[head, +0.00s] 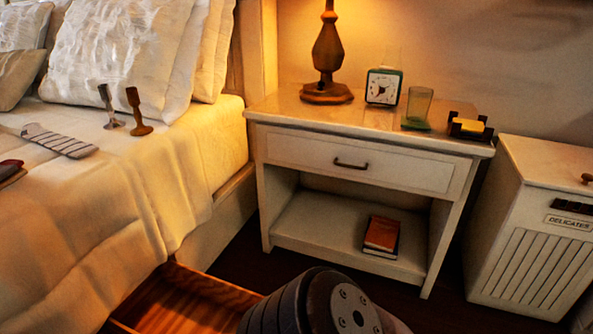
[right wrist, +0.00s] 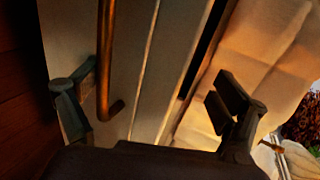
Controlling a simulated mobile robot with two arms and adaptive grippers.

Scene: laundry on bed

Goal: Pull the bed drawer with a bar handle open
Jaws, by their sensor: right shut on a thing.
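The bed drawer (head: 188,297) sticks out from under the bed at the bottom of the head view, partly open. Its bare wooden inside shows; its front is cut off or hidden. In the right wrist view the pale drawer front carries a dark bronze bar handle (right wrist: 106,60). My right gripper (right wrist: 155,108) is at this handle, with the bar between its fingers and nearer the left finger. It is shut on the handle, though the contact itself is not clear. My left gripper is in neither view.
The bed (head: 175,205) holds pillows, candlesticks and a folded striped cloth. A nightstand (head: 365,145) with a lamp, clock and glass stands beside it, a book on its lower shelf. A hamper (head: 535,235) stands at right. My arm covers floor in front.

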